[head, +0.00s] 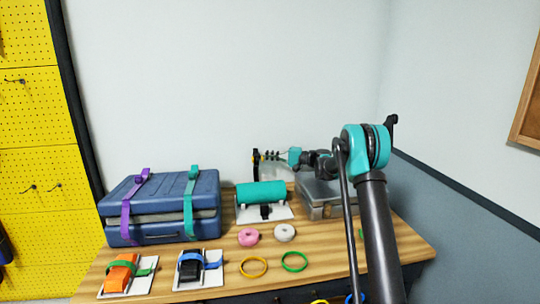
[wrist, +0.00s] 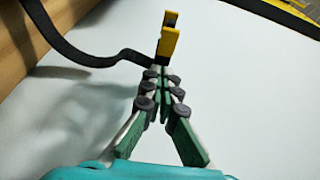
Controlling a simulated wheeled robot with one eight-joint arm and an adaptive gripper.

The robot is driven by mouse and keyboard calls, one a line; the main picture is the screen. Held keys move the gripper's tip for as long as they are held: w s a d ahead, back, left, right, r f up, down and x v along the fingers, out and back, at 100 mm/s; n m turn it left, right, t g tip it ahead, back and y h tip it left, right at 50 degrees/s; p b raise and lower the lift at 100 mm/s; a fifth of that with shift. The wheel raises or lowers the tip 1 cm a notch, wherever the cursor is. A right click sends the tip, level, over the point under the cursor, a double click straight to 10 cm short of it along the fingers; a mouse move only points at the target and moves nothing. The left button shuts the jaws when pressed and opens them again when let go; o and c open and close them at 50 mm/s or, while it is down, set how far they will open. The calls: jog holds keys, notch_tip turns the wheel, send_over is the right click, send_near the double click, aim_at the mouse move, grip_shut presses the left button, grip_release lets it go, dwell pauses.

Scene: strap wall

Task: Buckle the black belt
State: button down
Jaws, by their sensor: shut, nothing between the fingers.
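The black belt (head: 256,172) stands up behind the teal roll, with a yellow-and-black end piece at its top. In the wrist view the belt (wrist: 92,60) curves in from the left to my fingertips. Its yellow end piece (wrist: 168,40) shows just beyond the tips. My gripper (head: 264,156) is above the teal roll, pointing left, beside the end piece. In the wrist view my gripper (wrist: 160,74) has its fingers together with nothing seen between them. Whether the tips touch the end piece I cannot tell. A small black part (head: 265,212) sits at the front of the roll's stand.
The teal roll (head: 262,193) rests on a white stand. A blue case (head: 160,205) with purple and teal straps is left, a grey box (head: 318,208) right. Pink (head: 248,238) and white rings (head: 284,233), coloured hoops and two small strap boards lie in front.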

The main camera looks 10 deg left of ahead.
jog(key=shift+s+d, duration=0.1)
jog(key=shift+s, duration=0.45)
jog(key=s+d+n+y, duration=0.1)
jog(key=s+n, duration=0.2)
jog(key=s, duration=0.3)
jog(key=shift+d+r, duration=0.2)
jog(key=shift+d, duration=0.2)
